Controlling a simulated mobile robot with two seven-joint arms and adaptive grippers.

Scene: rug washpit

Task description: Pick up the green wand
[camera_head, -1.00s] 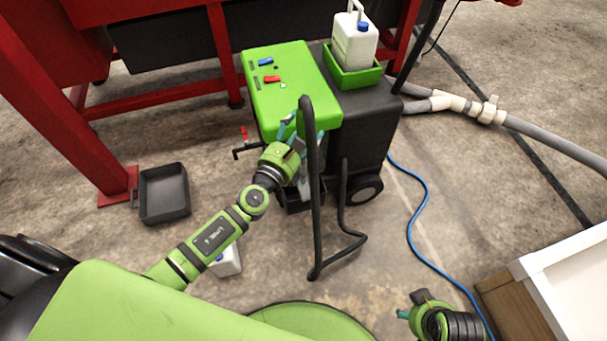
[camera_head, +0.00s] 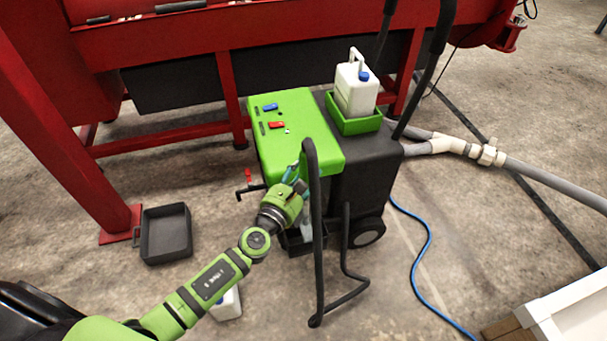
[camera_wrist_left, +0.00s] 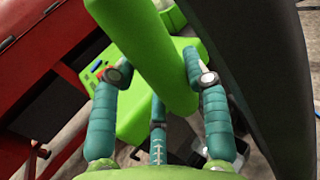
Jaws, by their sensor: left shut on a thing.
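The green wand (camera_wrist_left: 150,50) is a thick, smooth, bright green bar that runs from the top of the left wrist view down between my fingers. My left gripper (camera_wrist_left: 160,88) is shut on it, with teal fingers on both sides. In the head view my left gripper (camera_head: 295,182) is beside the green-topped machine, behind a black tube handle. The handle and my fingers hide most of the wand there. My right gripper is not in the head view.
The green and black machine (camera_head: 300,133) carries a white jug (camera_head: 356,88) in a green tray. A black pan (camera_head: 165,234) lies on the floor at left. A red frame (camera_head: 170,143) stands behind. A blue cable (camera_head: 426,262) and grey pipe (camera_head: 548,176) lie at right.

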